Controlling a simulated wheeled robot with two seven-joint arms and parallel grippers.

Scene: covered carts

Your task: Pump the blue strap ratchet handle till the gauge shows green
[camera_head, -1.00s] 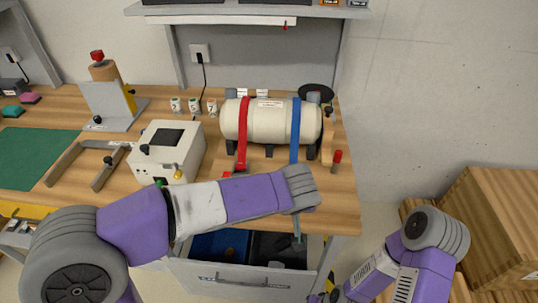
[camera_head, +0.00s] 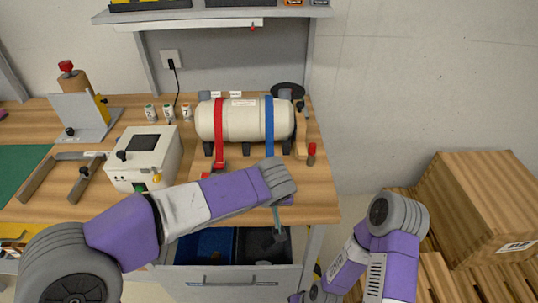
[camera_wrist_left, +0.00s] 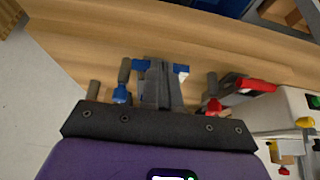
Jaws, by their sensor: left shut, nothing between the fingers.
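The blue strap (camera_head: 269,125) runs over the right part of a cream tank (camera_head: 230,121) on the workbench. Its lower end is hidden behind my left wrist in the head view. My left gripper (camera_wrist_left: 162,84) is shut and empty in the left wrist view, over the bench near its front edge. Small blue parts (camera_wrist_left: 121,94) lie close around the fingers; I cannot tell which is the ratchet handle or whether the fingers touch it. A white box with a dark screen (camera_head: 142,142) stands left of the tank; no gauge reading can be made out. My right gripper is out of view.
A red strap (camera_head: 219,130) crosses the tank's left part, and its red lever (camera_wrist_left: 257,85) shows in the left wrist view. An open drawer (camera_head: 225,280) juts out below the bench. Wooden crates (camera_head: 470,205) stand at the right.

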